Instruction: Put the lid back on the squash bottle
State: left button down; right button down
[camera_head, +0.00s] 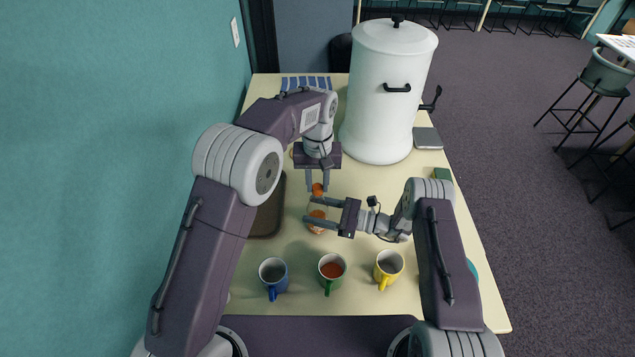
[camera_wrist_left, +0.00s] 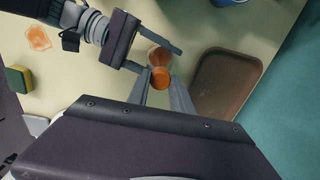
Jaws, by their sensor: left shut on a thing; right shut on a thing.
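The squash bottle (camera_head: 316,226), clear with orange squash in it, stands on the table in the head view. My right gripper (camera_head: 308,209) is shut on its sides from the right. My left gripper (camera_head: 318,188) points down from above and is shut on the orange lid (camera_head: 318,190). The lid is just over the top of the bottle. In the left wrist view the lid (camera_wrist_left: 160,78) is between my left fingertips and overlaps the bottle (camera_wrist_left: 159,56). I cannot tell whether lid and bottle touch.
A blue mug (camera_head: 272,272), a green mug (camera_head: 331,268) with reddish drink and a yellow mug (camera_head: 389,265) stand in front. A brown tray (camera_head: 266,222) lies left. A white urn (camera_head: 385,90) stands behind. A sponge (camera_wrist_left: 18,79) and orange patch (camera_wrist_left: 38,38) are at the side.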

pick_arm(q)
jog(key=c, duration=1.1)
grip_release()
jog(key=shift+o, duration=0.2)
notch_tip(320, 180, up, 12)
pick_arm(e)
jog(key=shift+c, duration=1.9)
grip_release()
jog(key=b+v, duration=0.3)
jog(key=v, duration=0.5)
jog(key=shift+d+f, duration=0.15)
jog(key=shift+d, duration=0.05)
jog(key=shift+s+d, duration=0.15)
jog(key=shift+d, duration=0.2)
pick_arm(q)
notch_tip(320, 180, down, 3)
jog(key=shift+f, duration=0.1)
